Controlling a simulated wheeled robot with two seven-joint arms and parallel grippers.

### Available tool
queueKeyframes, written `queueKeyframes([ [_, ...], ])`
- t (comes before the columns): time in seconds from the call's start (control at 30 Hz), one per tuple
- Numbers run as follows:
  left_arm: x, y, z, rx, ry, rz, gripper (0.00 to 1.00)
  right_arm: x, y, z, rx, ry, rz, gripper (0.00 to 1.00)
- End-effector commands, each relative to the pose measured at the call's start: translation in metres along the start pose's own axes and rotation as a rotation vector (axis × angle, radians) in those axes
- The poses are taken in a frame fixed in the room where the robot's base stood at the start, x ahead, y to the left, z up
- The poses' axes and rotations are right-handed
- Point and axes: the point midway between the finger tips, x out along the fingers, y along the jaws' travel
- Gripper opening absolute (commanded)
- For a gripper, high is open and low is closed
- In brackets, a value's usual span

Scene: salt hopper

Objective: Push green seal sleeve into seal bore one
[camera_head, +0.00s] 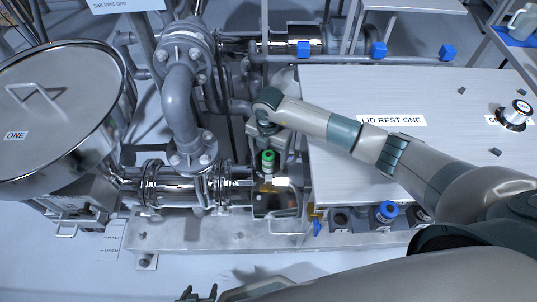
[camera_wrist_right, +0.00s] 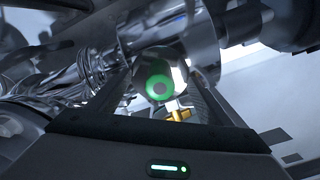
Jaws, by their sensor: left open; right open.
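The green seal sleeve (camera_head: 268,156) is in the middle of the head view, upright at the steel housing (camera_head: 282,184) on the right end of the pipe line. In the right wrist view the green sleeve (camera_wrist_right: 150,75) shows as a ring with a dark centre. My right gripper (camera_head: 267,147) is right behind the sleeve in the head view; in the wrist view its open fingers (camera_wrist_right: 165,95) lie on either side of the green ring. Contact cannot be told. Seal bore one is not clearly seen. My left gripper (camera_head: 198,293) is open and empty at the bottom edge.
A blue-topped part (camera_head: 387,211) stands in a rack in front of the lid rest table (camera_head: 330,90). A black knob (camera_head: 514,115) lies on the table. The hopper lid (camera_head: 60,110) is at left. Grey pipework (camera_head: 180,100) rises left of my right gripper.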

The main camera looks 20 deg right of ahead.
Motion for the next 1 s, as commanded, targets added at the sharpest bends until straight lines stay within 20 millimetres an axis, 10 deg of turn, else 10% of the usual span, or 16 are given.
queueKeyframes([
  [1.0, -0.03, 0.001, -0.02, 0.0, 0.0, 0.0, 0.64, -0.043, 0.0, 0.0, 0.0, -0.001, 0.0, 0.73],
])
